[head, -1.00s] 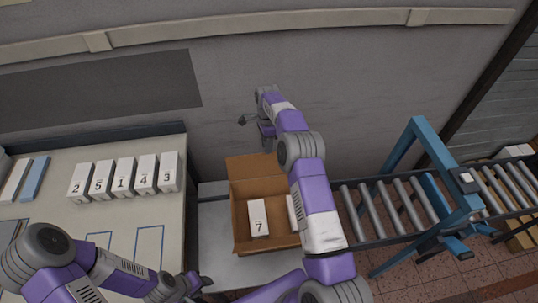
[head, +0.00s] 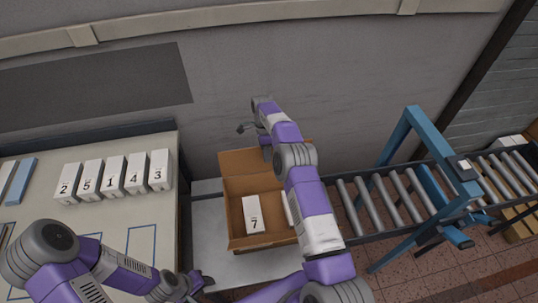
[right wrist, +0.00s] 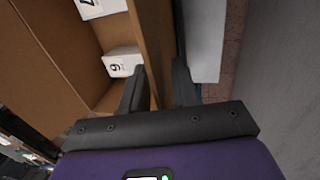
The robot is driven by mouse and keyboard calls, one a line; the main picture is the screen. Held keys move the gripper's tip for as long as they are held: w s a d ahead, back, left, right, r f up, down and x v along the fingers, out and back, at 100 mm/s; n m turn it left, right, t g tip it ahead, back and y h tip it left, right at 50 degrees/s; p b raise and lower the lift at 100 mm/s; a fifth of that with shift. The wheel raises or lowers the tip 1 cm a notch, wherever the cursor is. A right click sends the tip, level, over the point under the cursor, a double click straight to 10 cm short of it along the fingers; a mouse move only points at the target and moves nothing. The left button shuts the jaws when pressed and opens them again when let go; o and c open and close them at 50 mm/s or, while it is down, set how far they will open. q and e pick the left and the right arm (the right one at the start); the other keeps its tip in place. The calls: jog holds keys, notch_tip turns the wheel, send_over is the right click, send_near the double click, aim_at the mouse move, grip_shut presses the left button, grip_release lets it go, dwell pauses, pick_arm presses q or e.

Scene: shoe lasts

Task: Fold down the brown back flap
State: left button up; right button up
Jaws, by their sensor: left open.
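An open brown box (head: 232,216) stands in the middle of the head view. Its brown back flap (head: 243,162) stands up along the far edge. My right arm reaches over the box, and its right gripper (head: 243,129) is just above and behind the flap in the head view. In the right wrist view its two fingers (right wrist: 158,85) are apart, with a brown cardboard edge (right wrist: 152,40) running between their lines; contact cannot be told. My left gripper (head: 203,282) is open and empty, left of the box's near side.
White box 7 (head: 252,214) lies inside; box 9 (right wrist: 122,63) shows in the right wrist view. Several numbered white boxes (head: 114,176) stand on the left table (head: 30,220). A roller conveyor (head: 385,205) with a blue frame (head: 395,150) is right. A grey wall (head: 330,90) stands behind.

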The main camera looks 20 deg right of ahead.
grip_shut()
dwell(1.4)
